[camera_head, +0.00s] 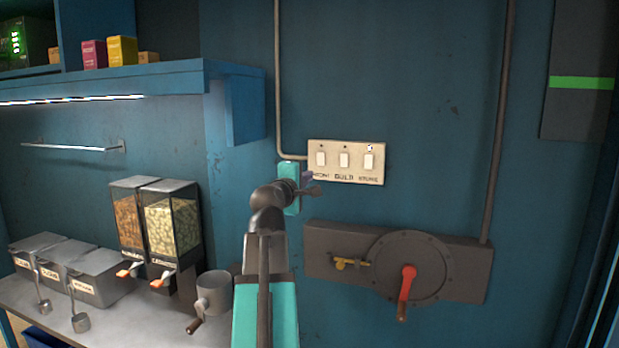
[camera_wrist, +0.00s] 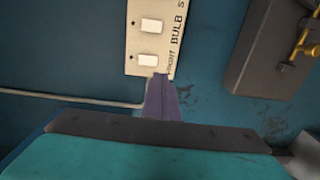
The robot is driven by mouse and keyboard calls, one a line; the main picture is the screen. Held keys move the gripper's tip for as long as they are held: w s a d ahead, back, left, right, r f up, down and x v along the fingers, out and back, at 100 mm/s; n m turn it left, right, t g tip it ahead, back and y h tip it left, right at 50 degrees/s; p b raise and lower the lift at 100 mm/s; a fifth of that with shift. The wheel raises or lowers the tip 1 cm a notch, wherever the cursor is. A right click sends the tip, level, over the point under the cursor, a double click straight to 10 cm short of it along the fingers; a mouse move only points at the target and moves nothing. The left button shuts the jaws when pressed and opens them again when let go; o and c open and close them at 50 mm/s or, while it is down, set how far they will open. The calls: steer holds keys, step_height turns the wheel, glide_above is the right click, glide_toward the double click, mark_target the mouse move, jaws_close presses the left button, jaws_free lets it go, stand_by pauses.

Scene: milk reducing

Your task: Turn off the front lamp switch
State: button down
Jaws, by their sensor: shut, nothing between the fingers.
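A cream switch plate (camera_head: 345,177) is fixed on the blue wall and holds three white rocker switches. The front switch (camera_head: 320,159) is the leftmost; in the wrist view it is the lower one (camera_wrist: 148,60), beside the partly covered "FRONT" label. The small dot above it looks dark. The middle switch (camera_head: 344,160) also has a dark dot, and the right one (camera_head: 368,161) has a bright dot. My gripper (camera_head: 312,182) is shut and empty, at the plate's lower left, just below the front switch. Its purple fingers (camera_wrist: 161,92) overlap the plate's edge; contact cannot be told.
A grey panel with a round plate and red lever (camera_head: 407,285) and a brass valve (camera_head: 350,263) is below the switches. A pipe (camera_head: 278,80) runs down to the switch plate. Dispensers (camera_head: 172,225) and a counter (camera_head: 110,315) stand at left.

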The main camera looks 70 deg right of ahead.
steer(key=a, duration=0.3)
steer(key=shift+a+f+b, duration=0.1)
steer(key=shift+f+b, duration=0.15)
steer(key=shift+b, duration=0.05)
stand_by(0.3)
